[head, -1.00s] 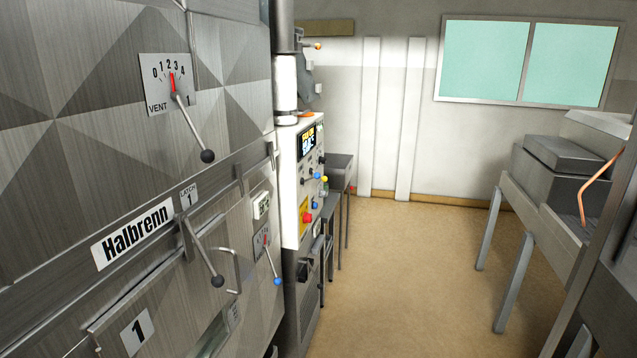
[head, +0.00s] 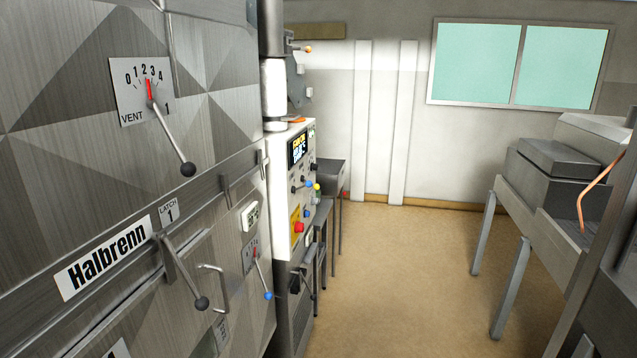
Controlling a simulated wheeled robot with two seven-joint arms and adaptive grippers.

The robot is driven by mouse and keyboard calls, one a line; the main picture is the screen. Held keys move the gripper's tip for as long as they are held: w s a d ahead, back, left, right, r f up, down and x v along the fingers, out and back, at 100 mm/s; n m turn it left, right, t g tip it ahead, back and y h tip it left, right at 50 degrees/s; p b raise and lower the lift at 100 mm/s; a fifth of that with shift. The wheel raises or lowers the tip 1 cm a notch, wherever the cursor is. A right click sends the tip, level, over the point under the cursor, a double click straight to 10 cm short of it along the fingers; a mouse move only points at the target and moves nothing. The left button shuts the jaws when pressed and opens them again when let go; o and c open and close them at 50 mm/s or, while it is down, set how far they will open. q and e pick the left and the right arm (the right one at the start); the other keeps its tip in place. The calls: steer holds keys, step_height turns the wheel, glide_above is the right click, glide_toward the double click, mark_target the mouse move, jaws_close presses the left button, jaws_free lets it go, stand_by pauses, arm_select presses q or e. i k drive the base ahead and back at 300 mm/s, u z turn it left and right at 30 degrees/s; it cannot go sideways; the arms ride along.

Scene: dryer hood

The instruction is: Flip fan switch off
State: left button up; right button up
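A white control panel (head: 284,188) stands beyond the steel machine, seen at a steep angle. It carries a lit display (head: 298,148), several small knobs and levers, and a red button on a yellow plate (head: 298,226). I cannot tell which control is the fan switch, as the labels are too small to read. Neither of my grippers shows in the head view.
The steel machine (head: 60,140) fills the left, with a vent lever (head: 172,140), a latch lever (head: 184,272) and a blue-knobbed lever (head: 263,278) jutting out. Grey benches (head: 510,205) stand at right. The tan floor (head: 400,270) between is clear.

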mark_target(309, 184)
steer(key=z, duration=0.75)
steer(key=i, duration=2.2)
steer(key=u, duration=0.45)
